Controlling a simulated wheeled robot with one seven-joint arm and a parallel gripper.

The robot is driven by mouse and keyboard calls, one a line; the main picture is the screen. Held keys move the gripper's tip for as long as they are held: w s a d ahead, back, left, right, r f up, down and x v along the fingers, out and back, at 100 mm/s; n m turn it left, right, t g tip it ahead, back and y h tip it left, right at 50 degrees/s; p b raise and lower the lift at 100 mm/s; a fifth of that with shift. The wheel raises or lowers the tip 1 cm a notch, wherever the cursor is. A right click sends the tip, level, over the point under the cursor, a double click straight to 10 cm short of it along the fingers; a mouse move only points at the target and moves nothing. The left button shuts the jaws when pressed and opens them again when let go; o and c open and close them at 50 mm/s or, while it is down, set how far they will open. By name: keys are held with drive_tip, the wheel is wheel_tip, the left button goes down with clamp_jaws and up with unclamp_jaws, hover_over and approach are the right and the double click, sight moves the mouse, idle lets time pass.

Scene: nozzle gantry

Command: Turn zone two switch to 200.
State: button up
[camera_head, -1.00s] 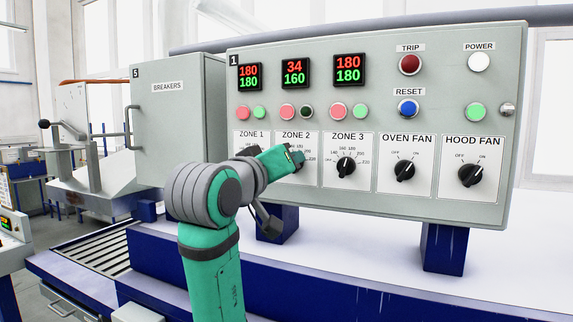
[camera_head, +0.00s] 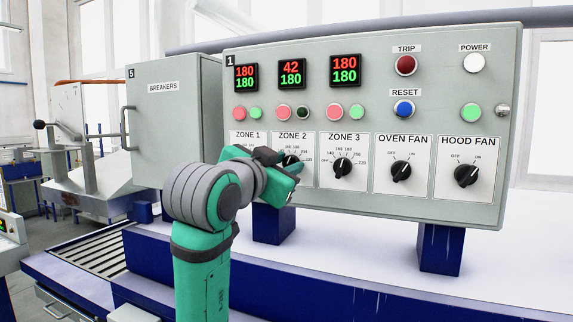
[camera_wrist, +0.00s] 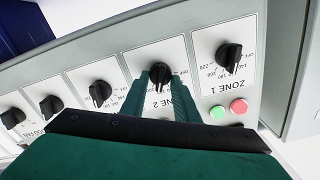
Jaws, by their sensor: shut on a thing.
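The zone two switch (camera_head: 291,160) is a black knob on the ZONE 2 plate of the grey control panel (camera_head: 380,215). In the wrist view the knob (camera_wrist: 160,72) sits between my two green fingers. My gripper (camera_wrist: 160,80) is shut on it, one finger on each side. In the head view my gripper (camera_head: 287,168) covers part of the knob and plate, so the pointer is hard to read. The zone two display (camera_head: 292,73) reads 42 in red over 180 in green.
Zone 1 knob is mostly behind my wrist in the head view. The zone 3 knob (camera_head: 342,167), oven fan knob (camera_head: 401,172) and hood fan knob (camera_head: 467,175) line the panel to the right. The breakers box (camera_head: 170,125) stands at the left.

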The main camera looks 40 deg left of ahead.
drive_tip(key=shift+o, duration=0.2)
drive_tip(key=shift+w+d+m, duration=0.1)
drive_tip(key=shift+d+m, duration=0.05)
drive_tip(key=shift+m, duration=1.75)
drive_tip(key=shift+f, duration=0.1)
drive_tip(key=o, duration=1)
drive_tip(key=v, duration=1.1)
drive_tip(key=shift+w, duration=0.1)
